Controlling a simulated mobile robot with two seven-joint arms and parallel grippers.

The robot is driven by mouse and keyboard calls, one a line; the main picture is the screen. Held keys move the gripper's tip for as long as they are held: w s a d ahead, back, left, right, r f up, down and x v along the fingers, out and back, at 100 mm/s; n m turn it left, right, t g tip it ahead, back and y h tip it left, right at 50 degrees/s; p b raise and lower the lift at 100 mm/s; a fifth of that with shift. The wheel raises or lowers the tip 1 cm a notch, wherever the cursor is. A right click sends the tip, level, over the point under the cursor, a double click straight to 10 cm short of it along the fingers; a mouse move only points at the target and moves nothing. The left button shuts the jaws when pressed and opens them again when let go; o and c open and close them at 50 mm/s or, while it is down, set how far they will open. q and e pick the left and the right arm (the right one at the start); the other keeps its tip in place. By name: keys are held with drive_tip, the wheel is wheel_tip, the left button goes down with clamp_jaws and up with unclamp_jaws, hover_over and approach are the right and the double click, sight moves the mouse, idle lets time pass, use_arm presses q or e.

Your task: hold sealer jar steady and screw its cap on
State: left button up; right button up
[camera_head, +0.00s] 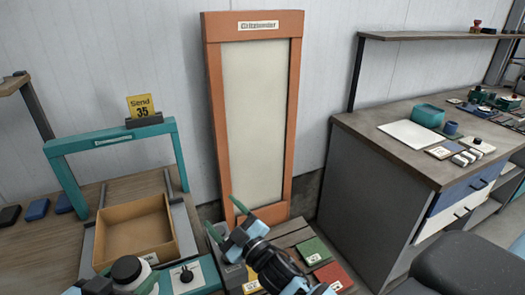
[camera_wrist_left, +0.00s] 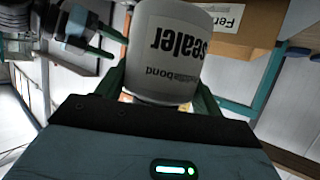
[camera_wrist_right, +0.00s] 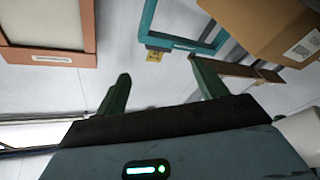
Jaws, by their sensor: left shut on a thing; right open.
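The white sealer jar (camera_head: 133,279) is at the bottom left of the head view, in front of the cardboard box. A round dark piece (camera_head: 126,268) shows on its top; I cannot tell whether it is a cap or an open mouth. In the left wrist view the jar (camera_wrist_left: 168,50) shows its "sealer" label upside down. My left gripper (camera_wrist_left: 160,88) is shut around the jar's sides. My right gripper (camera_head: 226,218) is open and empty, to the right of the jar and apart from it. In the right wrist view nothing lies between its fingers (camera_wrist_right: 160,78).
A cardboard box (camera_head: 135,242) stands under a teal frame (camera_head: 112,142) with a yellow "Send 35" sign (camera_head: 142,108). A small panel with a black knob (camera_head: 186,273) is beside the jar. Green (camera_head: 313,251) and red (camera_head: 333,276) pieces lie on the slatted surface. A workbench (camera_head: 405,150) stands right.

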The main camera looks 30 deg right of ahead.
use_arm(q)
drive_tip(key=shift+r, duration=0.1)
use_arm(e)
drive_tip(key=s+d+f+m+g+h, duration=0.45)
drive_tip(key=s+d+f, duration=0.35)
drive_tip(key=f, duration=0.4)
drive_tip(key=s+a+f+m+g, duration=0.1)
drive_tip(key=s+f+g, duration=0.1)
drive_tip(key=s+f, duration=0.3)
drive_tip(key=s+a+f+m+g+y, duration=0.1)
drive_tip(key=s+f, duration=0.3)
drive_tip(key=s, duration=0.7)
drive_tip(key=s+a+f+m+g, duration=0.1)
drive_tip(key=s+a+f+g, duration=0.1)
drive_tip(key=s+f, duration=0.3)
drive_tip(key=s+g, duration=0.1)
drive_tip(key=s, duration=0.2)
drive_tip(key=shift+s+a+f, duration=0.25)
drive_tip(key=shift+a+f, duration=0.1)
